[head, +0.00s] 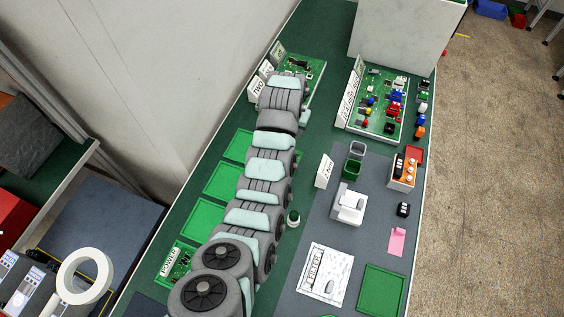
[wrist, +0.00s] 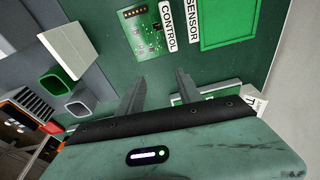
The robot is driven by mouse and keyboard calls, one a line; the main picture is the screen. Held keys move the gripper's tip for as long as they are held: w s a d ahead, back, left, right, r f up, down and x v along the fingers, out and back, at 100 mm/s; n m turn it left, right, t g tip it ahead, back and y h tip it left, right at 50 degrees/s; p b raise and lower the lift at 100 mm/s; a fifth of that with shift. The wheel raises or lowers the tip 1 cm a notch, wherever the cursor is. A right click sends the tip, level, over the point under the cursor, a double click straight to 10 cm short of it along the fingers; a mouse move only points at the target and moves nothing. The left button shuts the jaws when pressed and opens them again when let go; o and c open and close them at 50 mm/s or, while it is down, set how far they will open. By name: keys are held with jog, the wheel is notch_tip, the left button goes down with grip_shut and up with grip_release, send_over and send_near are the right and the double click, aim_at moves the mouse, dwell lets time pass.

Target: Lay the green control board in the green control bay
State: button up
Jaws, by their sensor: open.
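In the head view my arm covers that area. My gripper (wrist: 157,88) is open and empty, with its two fingers apart and pointing toward the board, short of it in the picture. An empty green bay (wrist: 230,20) stands beside the SENSOR label (wrist: 194,18). The head view shows plain green bays (head: 205,217) left of my arm. I cannot tell which one is the control bay.
A green pot (head: 352,168) and a grey pot (head: 358,149) stand right of my arm near a white card (head: 324,171). A populated board (head: 378,105) lies at the back right. A POWER board (head: 180,264) lies at the lower left. A tall pale block (head: 400,35) stands behind.

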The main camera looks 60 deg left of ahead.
jog(key=s+r+g+h, duration=0.1)
jog(key=s+h, duration=0.1)
jog(key=s, duration=0.4)
jog(key=f, duration=0.5)
jog(key=shift+d, duration=0.3)
jog(key=shift+w+a+f, duration=0.15)
jog(key=shift+f, duration=0.6)
jog(key=shift+w+a+f, duration=0.1)
jog(key=shift+f, duration=1.85)
jog(key=shift+c, duration=0.4)
grip_shut()
